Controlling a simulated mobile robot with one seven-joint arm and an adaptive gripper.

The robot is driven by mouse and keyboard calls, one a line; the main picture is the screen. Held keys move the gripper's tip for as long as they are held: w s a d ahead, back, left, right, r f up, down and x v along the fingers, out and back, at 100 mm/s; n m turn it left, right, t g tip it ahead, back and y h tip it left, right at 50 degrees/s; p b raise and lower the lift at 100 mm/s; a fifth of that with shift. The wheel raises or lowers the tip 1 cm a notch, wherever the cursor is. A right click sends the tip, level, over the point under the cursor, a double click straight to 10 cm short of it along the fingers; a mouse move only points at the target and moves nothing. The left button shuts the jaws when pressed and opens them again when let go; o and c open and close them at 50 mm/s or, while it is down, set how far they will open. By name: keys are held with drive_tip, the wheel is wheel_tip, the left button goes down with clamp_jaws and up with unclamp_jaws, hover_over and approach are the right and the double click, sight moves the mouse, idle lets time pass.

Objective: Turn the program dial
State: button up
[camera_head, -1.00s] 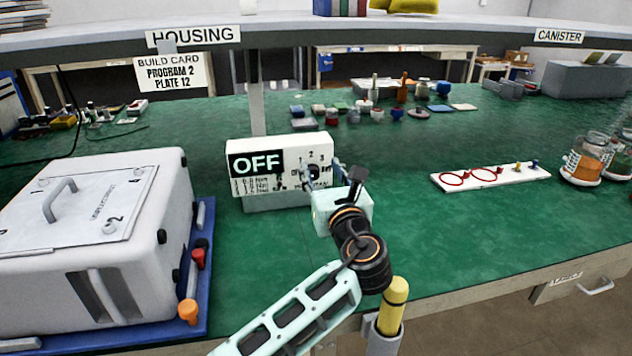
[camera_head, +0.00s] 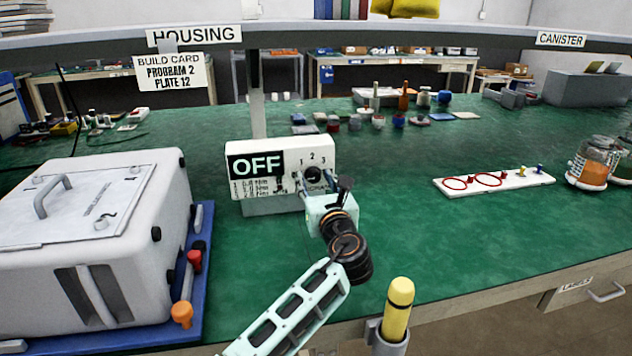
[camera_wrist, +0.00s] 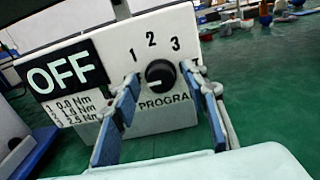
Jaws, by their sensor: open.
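The program dial (camera_wrist: 160,74) is a round black knob on the front of a white controller box (camera_head: 280,158). The numbers 1, 2 and 3 arc above it; I cannot tell surely which one it points to. The dial also shows in the head view (camera_head: 313,174). The box's black display (camera_head: 256,165) reads OFF. My gripper (camera_wrist: 170,98) is open. Its blue-padded fingers stand to the left and right of the dial, apart from it in the wrist view, and partly cover the printed word below it. The build card (camera_head: 175,72) reads PROGRAM 2, PLATE 12.
A large white housing (camera_head: 90,250) sits on a blue tray (camera_head: 205,240) at the left. A white board with red rings (camera_head: 495,180) and jars (camera_head: 590,165) stand at the right. Small parts lie behind the box. Green bench (camera_head: 430,240) is clear right of my arm.

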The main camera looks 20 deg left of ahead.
clamp_jaws()
drive_tip(key=shift+r+m+p, duration=0.1)
drive_tip(key=shift+m+p, duration=0.2)
drive_tip(key=shift+m, duration=0.1)
drive_tip(key=m+p, duration=0.1)
drive_tip(key=m, duration=0.2)
drive_tip(key=shift+p, duration=0.35)
drive_tip(key=m+p, duration=0.2)
drive_tip(key=m, duration=0.3)
drive_tip(key=shift+w+d, duration=0.1)
drive_tip(key=m+p, duration=0.1)
drive_tip(key=m, duration=0.3)
drive_tip(key=shift+m, duration=0.4)
drive_tip(key=shift+f+m, duration=0.2)
drive_tip(key=shift+m, duration=1.9)
